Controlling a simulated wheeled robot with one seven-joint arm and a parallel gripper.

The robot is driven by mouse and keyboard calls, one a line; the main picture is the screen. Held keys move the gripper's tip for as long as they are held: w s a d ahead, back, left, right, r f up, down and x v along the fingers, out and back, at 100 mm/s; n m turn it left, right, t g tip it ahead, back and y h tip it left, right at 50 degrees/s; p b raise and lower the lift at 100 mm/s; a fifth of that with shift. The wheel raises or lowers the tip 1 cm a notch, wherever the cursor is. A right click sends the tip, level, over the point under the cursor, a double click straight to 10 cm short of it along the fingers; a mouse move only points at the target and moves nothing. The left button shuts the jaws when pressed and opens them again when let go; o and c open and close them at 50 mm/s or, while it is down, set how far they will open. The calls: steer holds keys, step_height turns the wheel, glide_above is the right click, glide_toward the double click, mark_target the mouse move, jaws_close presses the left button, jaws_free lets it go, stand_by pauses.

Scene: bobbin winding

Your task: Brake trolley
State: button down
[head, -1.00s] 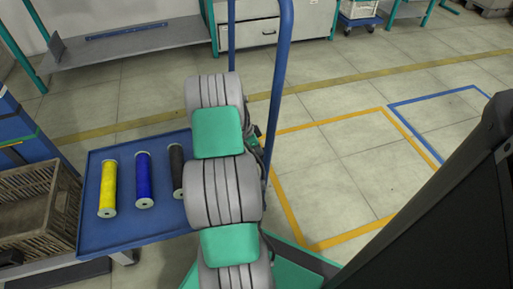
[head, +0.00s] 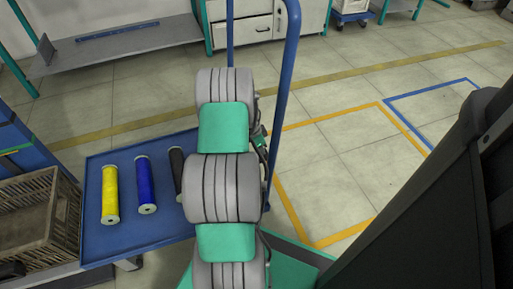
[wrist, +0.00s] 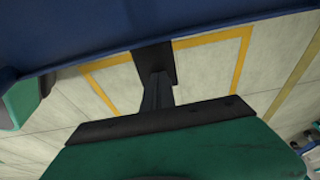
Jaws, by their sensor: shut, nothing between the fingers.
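The trolley has a blue tray deck (head: 110,240) and a tall blue push handle (head: 283,90). It stands just beyond and left of my arm in the head view. A yellow bobbin (head: 110,192), a blue bobbin (head: 146,185) and a partly hidden black bobbin (head: 178,170) lie on the deck. No brake part can be made out. My gripper is hidden in the head view. In the wrist view my gripper (wrist: 155,62) is shut and empty. Its tips overlap the edge of a broad blue surface (wrist: 120,30), likely part of the trolley; contact cannot be told.
A wicker basket (head: 40,215) stands left of the trolley. A bench with a grey shelf (head: 125,45) and a drawer cabinet (head: 255,30) are at the back. Open floor with an orange outline (head: 345,235) and a blue outline (head: 430,88) lies to the right.

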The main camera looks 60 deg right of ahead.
steer(key=shift+s+d+f+t+y, duration=0.25)
steer(key=shift+s+f+t+y, duration=0.15)
steer(key=shift+t+y, duration=0.3)
steer(key=shift+d+f, duration=0.2)
steer(key=shift+f, duration=0.5)
steer(key=shift+s+f, duration=0.1)
steer(key=shift+f, duration=0.05)
step_height(320, 180, up, 14)
steer(key=s+d+p, duration=0.1)
steer(key=p, duration=0.5)
steer(key=shift+s+d, duration=0.15)
steer(key=shift+d, duration=0.05)
